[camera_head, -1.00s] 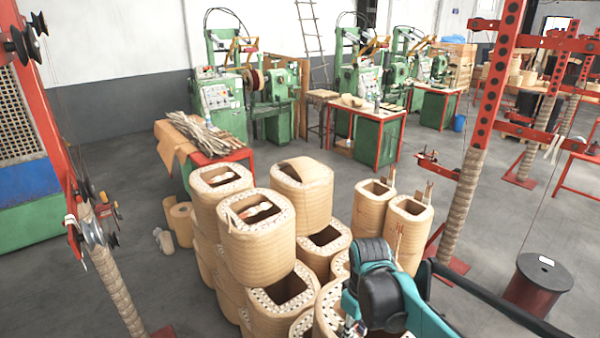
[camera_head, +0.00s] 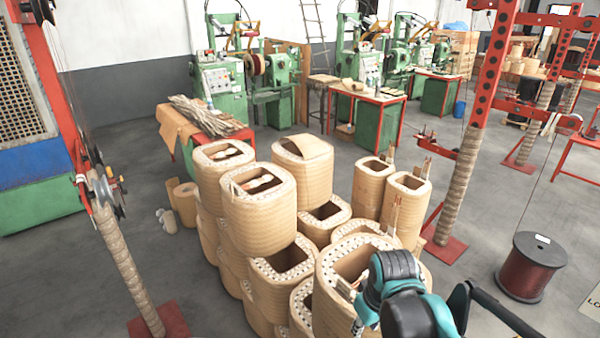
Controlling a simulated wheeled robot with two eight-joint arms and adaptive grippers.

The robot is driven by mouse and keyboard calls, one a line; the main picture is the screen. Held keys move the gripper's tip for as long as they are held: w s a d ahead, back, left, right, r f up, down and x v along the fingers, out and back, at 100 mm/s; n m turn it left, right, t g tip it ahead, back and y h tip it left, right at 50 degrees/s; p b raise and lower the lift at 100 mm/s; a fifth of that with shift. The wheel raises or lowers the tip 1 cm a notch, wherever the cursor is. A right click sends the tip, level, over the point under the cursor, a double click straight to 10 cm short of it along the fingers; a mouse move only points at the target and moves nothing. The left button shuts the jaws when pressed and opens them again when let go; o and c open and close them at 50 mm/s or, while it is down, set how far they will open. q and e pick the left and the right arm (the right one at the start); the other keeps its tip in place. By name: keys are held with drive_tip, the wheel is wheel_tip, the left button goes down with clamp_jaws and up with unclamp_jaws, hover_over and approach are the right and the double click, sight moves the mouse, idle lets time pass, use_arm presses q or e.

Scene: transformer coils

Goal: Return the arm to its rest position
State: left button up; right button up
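My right arm, teal and black, comes in from the lower right. My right gripper (camera_head: 358,326) is mostly hidden below the wrist, in front of a large tan coil (camera_head: 333,285) at the bottom centre. I cannot tell whether its fingers are open or shut, or whether it touches the coil. I see nothing clearly held in it. My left arm and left gripper are not in view.
Several tan coils, some stacked such as this one (camera_head: 260,210), crowd the centre. A red post (camera_head: 455,190) and a dark red drum (camera_head: 531,267) stand to the right. Another post (camera_head: 128,270) stands left. Grey floor is open between drum and coils.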

drive_tip(key=s+d+f+m+t+b, duration=0.3)
drive_tip(key=s+f+m+t+b, duration=0.2)
drive_tip(key=f+b, duration=0.6)
drive_tip(key=shift+s+f, duration=0.7)
